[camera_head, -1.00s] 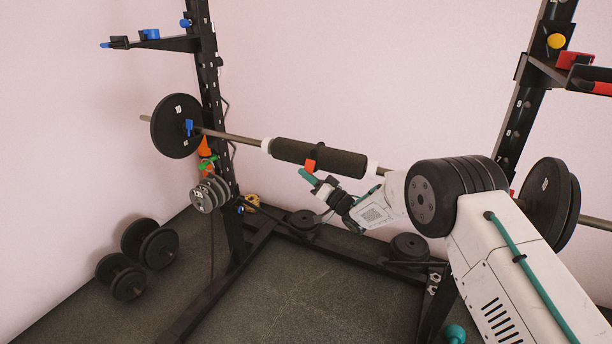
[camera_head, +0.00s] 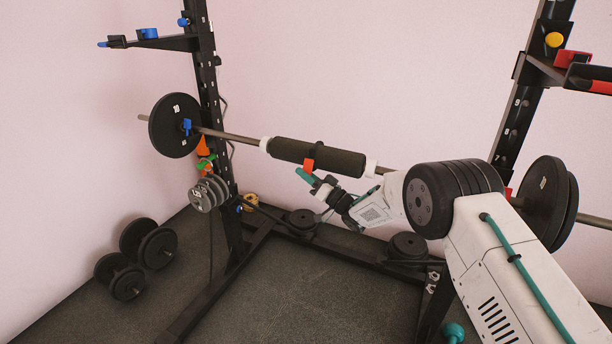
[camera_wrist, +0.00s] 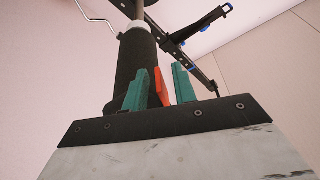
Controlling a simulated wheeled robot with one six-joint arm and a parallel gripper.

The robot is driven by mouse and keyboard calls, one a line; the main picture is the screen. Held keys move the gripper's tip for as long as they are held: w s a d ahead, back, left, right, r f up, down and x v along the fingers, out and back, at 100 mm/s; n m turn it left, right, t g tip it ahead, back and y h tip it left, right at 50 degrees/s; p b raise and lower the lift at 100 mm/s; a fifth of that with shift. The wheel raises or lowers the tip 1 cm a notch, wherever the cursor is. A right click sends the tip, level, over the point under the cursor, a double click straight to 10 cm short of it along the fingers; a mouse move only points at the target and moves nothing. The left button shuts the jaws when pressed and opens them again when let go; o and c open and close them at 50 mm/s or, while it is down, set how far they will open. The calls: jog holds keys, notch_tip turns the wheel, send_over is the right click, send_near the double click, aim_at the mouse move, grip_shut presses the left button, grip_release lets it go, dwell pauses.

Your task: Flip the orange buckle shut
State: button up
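The orange buckle (camera_head: 308,164) is on the dark foam pad (camera_head: 338,161) around the barbell's bar, on its near lower side. A black strap (camera_head: 318,143) shows above it on the pad. My gripper (camera_head: 307,178), with teal fingers, is just below the buckle. The fingers stand apart; whether either touches the buckle is unclear. The buckle's far side is hidden.
The barbell's left plate (camera_head: 174,125) and right plate (camera_head: 542,198) flank a black rack (camera_head: 213,105). Weight plates (camera_head: 408,246) sit low on the rack's base. Dumbbells (camera_head: 148,243) lie at left. Open floor (camera_head: 315,285) lies in front.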

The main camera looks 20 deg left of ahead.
jog(key=v, duration=0.8)
